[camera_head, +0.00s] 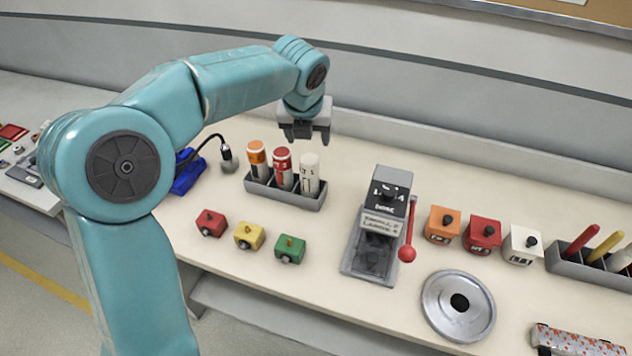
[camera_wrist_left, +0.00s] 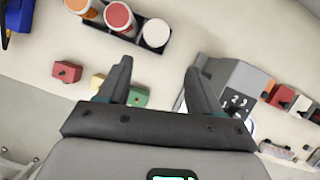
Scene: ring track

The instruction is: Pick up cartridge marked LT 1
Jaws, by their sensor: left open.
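Three upright cartridges stand in a grey rack (camera_head: 290,198): an orange-topped one (camera_head: 257,160), a red-topped one (camera_head: 283,168) and a white one (camera_head: 310,174). Their labels are small; I cannot read LT 1 with certainty on any. My left gripper (camera_head: 305,138) is open and empty, pointing down above and behind the rack's right end, apart from the cartridges. In the left wrist view the orange (camera_wrist_left: 78,5), red (camera_wrist_left: 119,15) and white (camera_wrist_left: 156,33) tops show beyond the open fingers (camera_wrist_left: 157,70). My right gripper is not in view.
Red (camera_head: 211,223), yellow (camera_head: 249,236) and green (camera_head: 290,249) blocks sit before the rack. A grey device with a red lever (camera_head: 378,225) stands right of it. Further right are a metal disc (camera_head: 459,306), more blocks (camera_head: 482,234) and a pen rack (camera_head: 590,265).

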